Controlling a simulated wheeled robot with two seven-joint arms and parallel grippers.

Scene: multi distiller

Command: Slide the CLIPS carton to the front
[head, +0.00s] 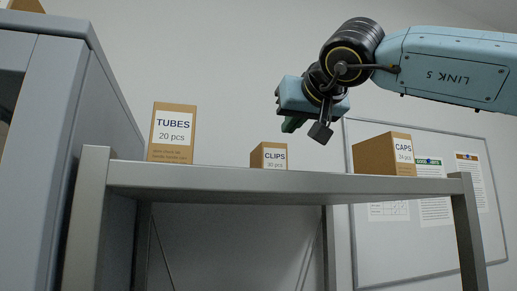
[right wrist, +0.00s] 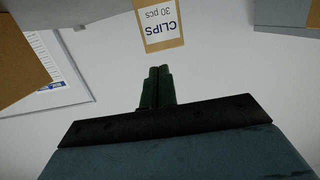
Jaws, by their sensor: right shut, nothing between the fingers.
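The CLIPS carton (head: 268,156) is a small brown box with a white label. It stands on the high grey shelf (head: 260,184), between the other two cartons and set back from the front edge. In the right wrist view the CLIPS carton (right wrist: 162,24) appears upside down, just beyond the fingertips. My right gripper (head: 290,125) is above the shelf, up and to the right of the carton, apart from it. Its green fingers (right wrist: 160,88) are shut together with nothing between them. My left gripper is in neither view.
A tall TUBES carton (head: 173,132) stands at the shelf's left end, a CAPS carton (head: 384,154) at the right. A grey cabinet (head: 70,100) borders the shelf on the left. A whiteboard (head: 425,240) hangs behind. Shelf room beside CLIPS looks free.

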